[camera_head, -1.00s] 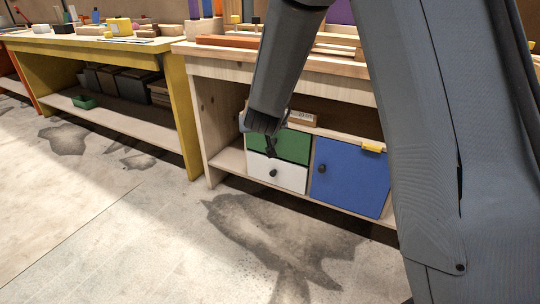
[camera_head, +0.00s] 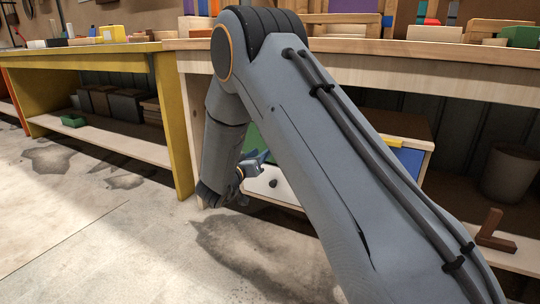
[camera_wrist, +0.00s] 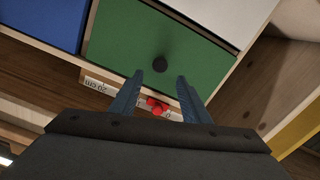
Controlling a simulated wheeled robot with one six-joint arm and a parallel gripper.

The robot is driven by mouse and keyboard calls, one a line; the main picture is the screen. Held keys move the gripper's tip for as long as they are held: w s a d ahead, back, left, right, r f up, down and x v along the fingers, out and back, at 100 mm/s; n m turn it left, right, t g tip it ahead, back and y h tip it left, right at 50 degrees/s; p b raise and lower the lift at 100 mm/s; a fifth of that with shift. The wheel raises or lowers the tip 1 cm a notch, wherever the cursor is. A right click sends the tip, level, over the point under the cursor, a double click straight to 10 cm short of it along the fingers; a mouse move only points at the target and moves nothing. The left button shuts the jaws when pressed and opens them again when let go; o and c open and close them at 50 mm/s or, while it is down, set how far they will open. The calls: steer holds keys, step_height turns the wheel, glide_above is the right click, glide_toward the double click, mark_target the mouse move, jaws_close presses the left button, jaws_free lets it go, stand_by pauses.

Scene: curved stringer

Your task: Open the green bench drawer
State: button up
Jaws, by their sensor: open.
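The green drawer (camera_wrist: 130,40) fills the middle of the wrist view, which shows the bench upside down. Its front looks flush with the cabinet. Its dark round knob (camera_wrist: 160,63) lies just beyond my fingertips, in line with the gap between them. My gripper (camera_wrist: 160,80) is open, with one finger on each side of that line and nothing held. In the head view only a sliver of the green drawer (camera_head: 251,139) shows behind my arm, and my gripper (camera_head: 250,166) is in front of the cabinet, partly hidden by my wrist.
A yellow bench (camera_head: 172,120) stands left. Open floor (camera_head: 90,240) lies in front.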

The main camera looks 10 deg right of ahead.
steer(key=b+x, duration=0.3)
steer(key=x, duration=0.4)
steer(key=shift+w+d+b, duration=0.3)
steer(key=shift+b, duration=0.1)
steer(key=shift+c, duration=0.3)
jaws_close()
